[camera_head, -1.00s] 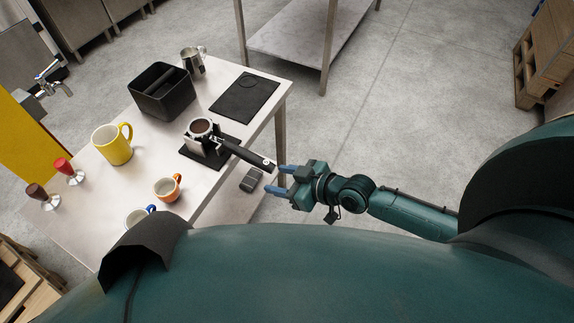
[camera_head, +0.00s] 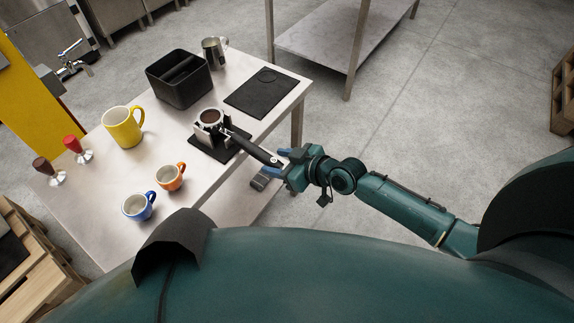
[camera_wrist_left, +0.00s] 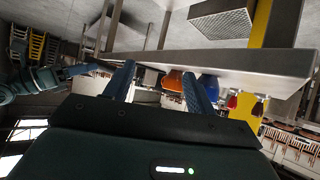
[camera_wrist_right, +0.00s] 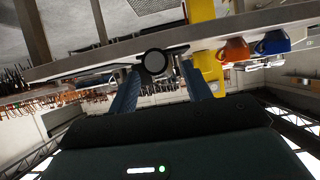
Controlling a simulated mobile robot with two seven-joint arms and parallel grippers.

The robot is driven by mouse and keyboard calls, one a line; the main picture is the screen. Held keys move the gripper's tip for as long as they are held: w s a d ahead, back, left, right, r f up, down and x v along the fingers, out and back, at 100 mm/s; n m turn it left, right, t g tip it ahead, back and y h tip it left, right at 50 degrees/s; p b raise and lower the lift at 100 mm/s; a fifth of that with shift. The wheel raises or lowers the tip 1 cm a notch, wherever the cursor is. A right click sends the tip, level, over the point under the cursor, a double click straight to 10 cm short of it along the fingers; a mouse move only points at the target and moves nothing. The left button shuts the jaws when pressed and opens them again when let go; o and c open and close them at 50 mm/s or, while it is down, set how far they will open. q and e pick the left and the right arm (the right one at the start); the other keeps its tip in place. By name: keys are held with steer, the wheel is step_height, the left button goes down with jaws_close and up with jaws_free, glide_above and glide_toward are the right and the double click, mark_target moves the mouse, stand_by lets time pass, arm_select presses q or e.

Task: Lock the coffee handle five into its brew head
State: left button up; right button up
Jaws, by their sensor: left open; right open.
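The coffee handle (camera_head: 250,146), with a black grip and a basket of ground coffee (camera_head: 209,117), rests in a black stand (camera_head: 219,145) on the table. Its grip sticks out over the table edge toward my right gripper (camera_head: 277,164). That gripper is open, its fingers on either side of the grip's end. In the right wrist view, the round grip end (camera_wrist_right: 155,62) sits between the spread fingertips. My left gripper (camera_wrist_left: 157,78) shows only in its wrist view, open and empty, facing the table edge. I cannot make out the brew head.
The steel table (camera_head: 95,215) holds a yellow mug (camera_head: 122,128), orange cup (camera_head: 170,177), blue cup (camera_head: 138,206), two tampers, black knock box (camera_head: 180,83), steel jug (camera_head: 215,52) and black mat (camera_head: 262,92). A chrome tap (camera_head: 74,60) is at upper left. Open floor lies right.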

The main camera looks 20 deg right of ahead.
steer(key=shift+b+x, duration=0.95)
steer(key=shift+x, duration=0.95)
arm_select(q)
steer(key=shift+d+f+h, duration=0.25)
steer(key=shift+d+h, duration=0.05)
steer(key=shift+d, duration=0.15)
arm_select(e)
steer(key=shift+c, duration=0.2)
jaws_close()
arm_select(q)
steer(key=shift+f, duration=0.15)
